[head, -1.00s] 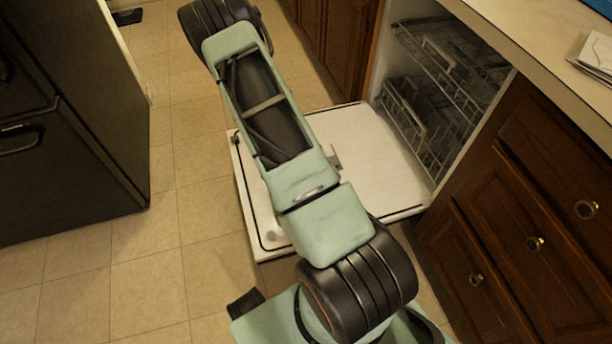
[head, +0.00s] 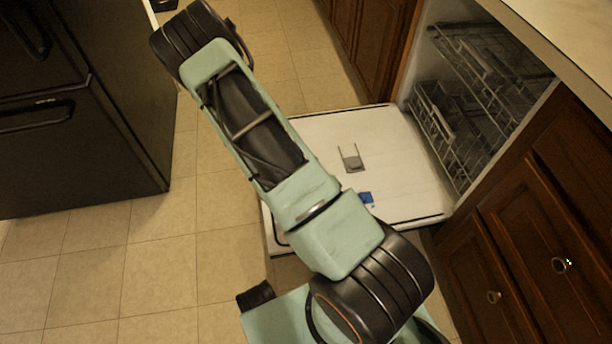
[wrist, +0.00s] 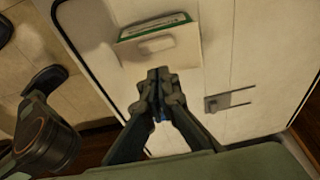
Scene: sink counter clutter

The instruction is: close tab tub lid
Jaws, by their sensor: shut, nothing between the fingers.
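In the wrist view a pale, box-like thing with a green-edged opening or flap (wrist: 155,28) lies on the open white door; it looks like the tab tub. I cannot tell its lid clearly from its body. My gripper (wrist: 158,76) is shut and empty, its fingertips pointing at the tub's near side, just short of it in the picture. I cannot tell whether they touch. In the head view my arm hides the gripper and the tub.
The open dishwasher door (head: 405,185) lies flat, with a grey bracket-like piece (head: 352,160) and a small blue piece (head: 366,198) on it. Wire racks (head: 450,120) stand inside. Wooden drawers (head: 535,240) are at right, a black fridge (head: 80,120) at left. Floor between is clear.

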